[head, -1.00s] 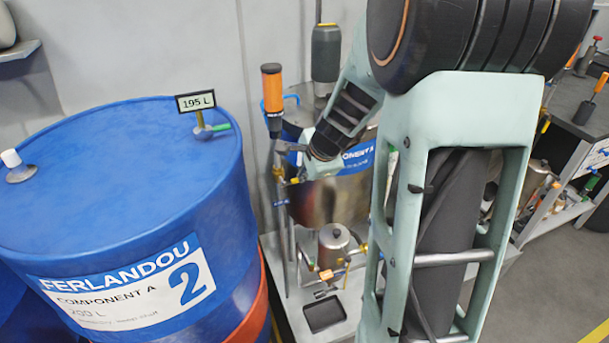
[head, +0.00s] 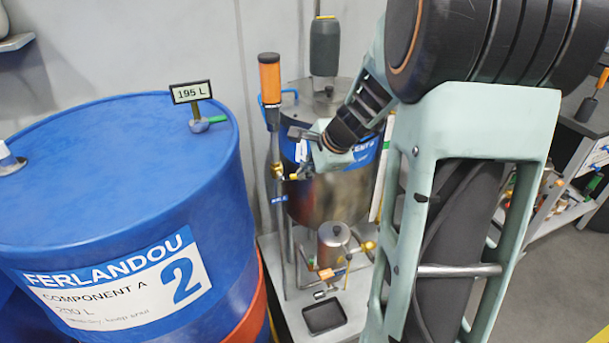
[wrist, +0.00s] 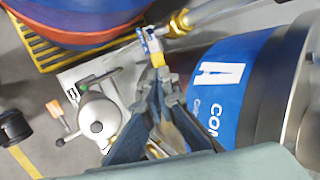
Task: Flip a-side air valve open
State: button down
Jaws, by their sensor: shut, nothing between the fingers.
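My gripper (wrist: 157,66) is shut and empty. Its fingertips meet at a small valve with yellow and blue parts (wrist: 151,42) on a pipe beside the blue-labelled component A tank (wrist: 216,85). Contact cannot be told. In the head view my gripper (head: 303,173) is at the tank's left side, beside a brass fitting (head: 292,177) on the upright pipe. The valve's lever is small and partly covered by the fingers, so its position cannot be made out.
A blue drum (head: 110,140) with a 195 L sign (head: 191,92) stands at left. An orange-topped cylinder (head: 269,78) rises above the pipe. A small metal pot (head: 333,243) and a black tray (head: 323,316) are below. A cluttered bench (head: 566,180) is at right.

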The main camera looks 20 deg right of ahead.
notch_tip(320, 180, down, 7)
jog(key=a+m+t+y+b, duration=0.1)
jog(key=m+y+b, duration=0.4)
jog(key=y, duration=0.6)
jog(key=shift+a+r+t+y, duration=0.2)
jog(key=shift+a+t+y, duration=0.1)
jog(key=shift+t, duration=0.4)
jog(key=shift+d, duration=0.15)
jog(key=r+p+v, duration=0.1)
jog(key=p+v, duration=0.1)
jog(key=v, duration=1.2)
jog(key=shift+p, duration=0.35)
jog(key=shift+a+r, duration=0.15)
jog(key=shift+a, duration=0.1)
